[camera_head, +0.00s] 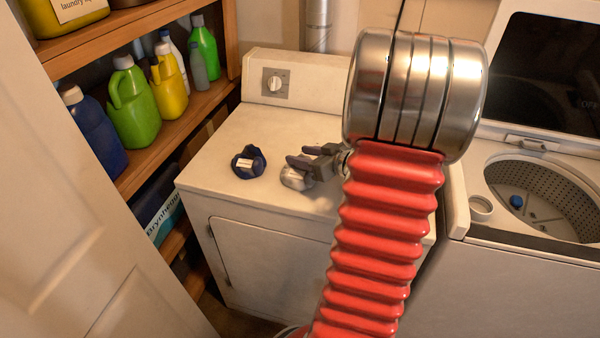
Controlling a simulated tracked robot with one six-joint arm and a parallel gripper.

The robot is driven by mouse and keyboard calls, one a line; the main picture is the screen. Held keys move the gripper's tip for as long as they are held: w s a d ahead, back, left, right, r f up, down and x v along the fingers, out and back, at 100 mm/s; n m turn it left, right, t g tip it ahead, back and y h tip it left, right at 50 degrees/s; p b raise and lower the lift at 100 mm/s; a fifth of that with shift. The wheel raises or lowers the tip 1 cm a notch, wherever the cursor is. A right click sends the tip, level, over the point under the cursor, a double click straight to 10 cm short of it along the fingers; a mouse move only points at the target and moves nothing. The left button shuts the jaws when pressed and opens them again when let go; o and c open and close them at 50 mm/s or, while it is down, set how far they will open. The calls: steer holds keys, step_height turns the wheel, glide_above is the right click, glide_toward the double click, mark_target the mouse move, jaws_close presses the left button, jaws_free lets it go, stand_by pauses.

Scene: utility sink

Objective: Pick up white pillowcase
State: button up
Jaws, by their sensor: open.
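A small crumpled white cloth (296,180), which looks like the white pillowcase, lies on top of the white dryer (225,172). My gripper (303,160) is open over the dryer top, just above or beside this cloth in the picture. The fingers point left and overlap the cloth's upper right edge. I cannot tell whether they touch it. My red, ribbed arm hides the right part of the dryer top.
A dark blue bundle with a white patch (248,162) lies left of the cloth. Shelves with several bottles, including a green jug (133,105), stand at left. An open washer (540,190) stands at right. A pale door (80,220) fills the left foreground.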

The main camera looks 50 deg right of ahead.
steer(key=shift+x, duration=2.6)
jaws_close()
